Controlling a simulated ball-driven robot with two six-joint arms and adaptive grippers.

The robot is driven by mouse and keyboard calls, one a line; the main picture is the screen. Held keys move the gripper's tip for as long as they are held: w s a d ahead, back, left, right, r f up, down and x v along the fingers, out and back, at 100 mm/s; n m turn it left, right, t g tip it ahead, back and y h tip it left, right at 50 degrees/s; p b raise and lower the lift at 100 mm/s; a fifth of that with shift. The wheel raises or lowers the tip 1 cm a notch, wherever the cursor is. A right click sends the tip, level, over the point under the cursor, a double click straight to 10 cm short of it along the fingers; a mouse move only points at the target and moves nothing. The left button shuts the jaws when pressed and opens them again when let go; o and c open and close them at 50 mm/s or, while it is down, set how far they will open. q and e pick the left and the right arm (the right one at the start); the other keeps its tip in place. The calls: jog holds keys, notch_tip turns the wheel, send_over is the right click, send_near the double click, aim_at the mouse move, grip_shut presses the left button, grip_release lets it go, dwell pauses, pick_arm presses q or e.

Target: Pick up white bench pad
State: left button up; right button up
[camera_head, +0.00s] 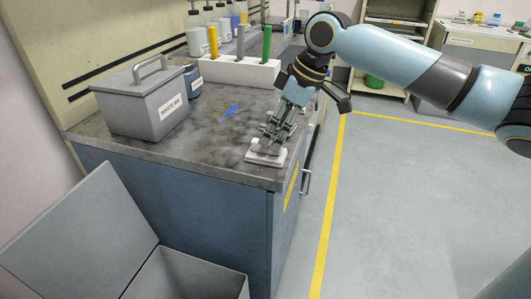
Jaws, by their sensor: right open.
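The white bench pad (264,158) lies flat near the front right corner of the grey bench top (200,155). It is a small, light rectangular piece. My right gripper (270,141) points down at the pad, and its open fingertips are at or just above it. The fingers hide part of the pad, and I cannot tell whether they touch it. My left gripper is not in view.
A grey lidded box (140,105) stands on the bench's left. A white holder (240,72) with yellow, grey and green sticks is behind. Bottles (200,35) stand farther back. An open grey bin (185,278) is on the floor in front.

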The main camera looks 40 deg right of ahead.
aim_at(266, 152)
jog(key=x, duration=0.5)
jog(key=shift+a+f, duration=0.2)
jog(key=shift+a, duration=0.25)
jog(key=c, duration=1.3)
jog(key=shift+r, duration=0.1)
jog(key=shift+w+r, duration=0.1)
jog(key=shift+r, duration=0.45)
notch_tip(266, 152, up, 3)
jog(key=shift+r, duration=0.1)
jog(key=shift+s+d+r+p, duration=1.05)
jog(key=shift+s+r+p, duration=0.05)
jog(key=shift+s, duration=0.55)
jog(key=shift+s+d+r+p, duration=1.05)
jog(key=shift+s+p, duration=0.05)
jog(key=shift+s, duration=0.6)
jog(key=shift+s+d+r+p, duration=1)
jog(key=shift+s+r+p, duration=0.1)
jog(key=shift+s, duration=0.55)
